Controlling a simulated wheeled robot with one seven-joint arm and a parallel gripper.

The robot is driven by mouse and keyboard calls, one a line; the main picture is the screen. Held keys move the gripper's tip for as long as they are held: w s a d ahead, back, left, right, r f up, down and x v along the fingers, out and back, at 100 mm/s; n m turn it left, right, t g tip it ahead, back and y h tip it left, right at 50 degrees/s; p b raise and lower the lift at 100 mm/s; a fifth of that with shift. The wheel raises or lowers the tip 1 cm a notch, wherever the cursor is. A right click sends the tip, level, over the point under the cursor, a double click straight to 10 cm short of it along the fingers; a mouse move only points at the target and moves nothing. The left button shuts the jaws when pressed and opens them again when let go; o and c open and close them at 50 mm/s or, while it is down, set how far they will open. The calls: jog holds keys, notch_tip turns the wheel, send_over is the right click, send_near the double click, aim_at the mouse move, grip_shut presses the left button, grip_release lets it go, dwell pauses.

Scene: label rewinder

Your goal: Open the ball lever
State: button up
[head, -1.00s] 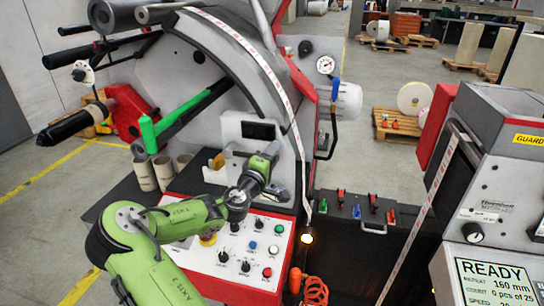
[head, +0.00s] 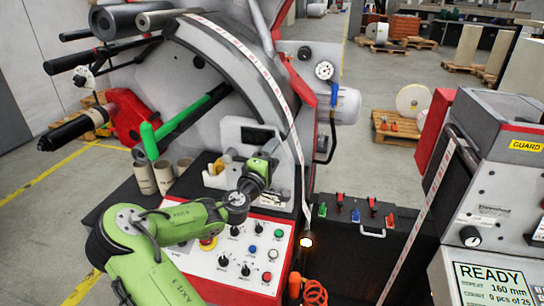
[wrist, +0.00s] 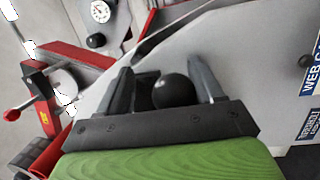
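The ball lever's black ball (wrist: 174,91) shows in the wrist view between the two fingers of my gripper (wrist: 160,75), nearer the right finger. A gap shows between the ball and the left finger. I cannot tell whether the right finger touches it. My gripper is open. The lever's arm is hidden behind the ball and my gripper. In the head view my gripper (head: 271,146) is in front of the machine's grey panel, above the red-edged control panel (head: 237,252). The ball cannot be made out there.
A curved grey guard (head: 245,65) with a printed web strip rises above my gripper. A gauge (head: 324,70) and a blue-handled hose are to the right. A black cabinet (head: 350,250) stands at lower right.

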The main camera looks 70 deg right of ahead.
jog(key=a+f+b, duration=0.1)
jog(key=a+b, duration=0.1)
jog(key=a, duration=1.3)
jog(key=shift+a+f, duration=0.3)
jog(key=shift+a, duration=0.05)
jog(key=shift+w, duration=0.1)
